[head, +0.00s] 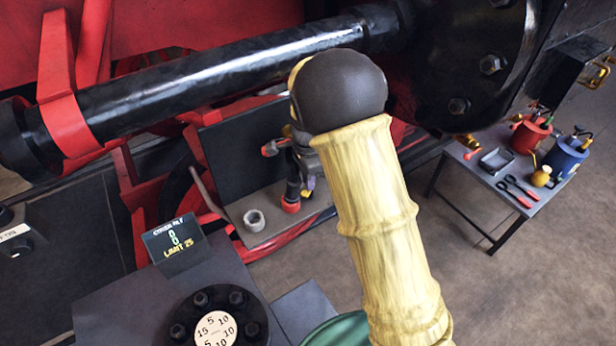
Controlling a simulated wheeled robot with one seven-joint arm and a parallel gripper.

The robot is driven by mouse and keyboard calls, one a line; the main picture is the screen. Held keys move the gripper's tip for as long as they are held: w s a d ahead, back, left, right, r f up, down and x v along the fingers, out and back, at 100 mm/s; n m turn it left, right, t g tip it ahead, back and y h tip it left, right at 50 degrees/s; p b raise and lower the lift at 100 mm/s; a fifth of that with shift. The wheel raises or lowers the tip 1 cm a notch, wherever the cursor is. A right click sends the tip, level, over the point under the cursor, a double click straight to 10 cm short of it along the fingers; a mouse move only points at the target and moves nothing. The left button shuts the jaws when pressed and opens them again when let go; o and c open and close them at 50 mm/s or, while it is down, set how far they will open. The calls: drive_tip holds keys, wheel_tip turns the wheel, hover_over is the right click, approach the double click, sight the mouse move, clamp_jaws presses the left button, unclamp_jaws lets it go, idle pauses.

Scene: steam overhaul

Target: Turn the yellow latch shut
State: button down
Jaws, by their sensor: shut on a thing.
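My arm, in a pale yellow sleeve with a dark elbow cap, fills the middle of the head view and hides much of the work. My gripper (305,170) shows only in part, as dark metal just left of the sleeve, low over the grey shelf. It is shut on a small yellow piece (309,184), which looks like the yellow latch. Most of the latch and the fingertips are hidden, so its angle cannot be told. A red-tipped lever (270,148) and a black post with a red collar (290,204) are close beside the gripper on the left.
A grey shelf (236,213) bears a pale ring (254,220). A black shaft (230,70) crosses above. A side table (478,178) at right bears tools and pots. Floor between is clear.

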drive_tip(key=shift+r+m, duration=0.1)
drive_tip(key=shift+m, duration=0.4)
drive_tip(key=c, duration=1.4)
unclamp_jaws()
drive_tip(key=shift+o, duration=0.2)
wheel_tip(320, 180, up, 17)
drive_tip(key=b, duration=0.5)
drive_tip(key=shift+r, duration=0.2)
